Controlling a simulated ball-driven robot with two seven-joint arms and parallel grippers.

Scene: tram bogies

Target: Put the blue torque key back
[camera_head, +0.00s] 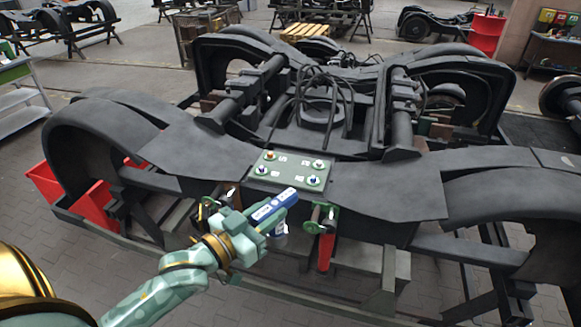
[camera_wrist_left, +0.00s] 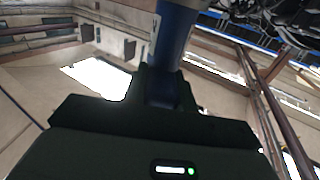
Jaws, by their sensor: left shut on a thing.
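The blue torque key (camera_head: 274,205) is in my left gripper (camera_head: 248,229) in the head view, in front of the near bogie beam. It points up and to the right, with a white label on its side. In the left wrist view the blue key (camera_wrist_left: 178,30) rises from between the dark jaws (camera_wrist_left: 163,88). The jaws are shut on it. The key's lower part is hidden by the gripper. My right gripper is not in view.
A green plate (camera_head: 292,170) with several coloured-top bolts lies on the beam just behind the key. A green fitting (camera_head: 320,217) is on the beam's front edge to the right. Red bins (camera_head: 98,205) stand at left. A tool board (camera_head: 555,18) is at the far right.

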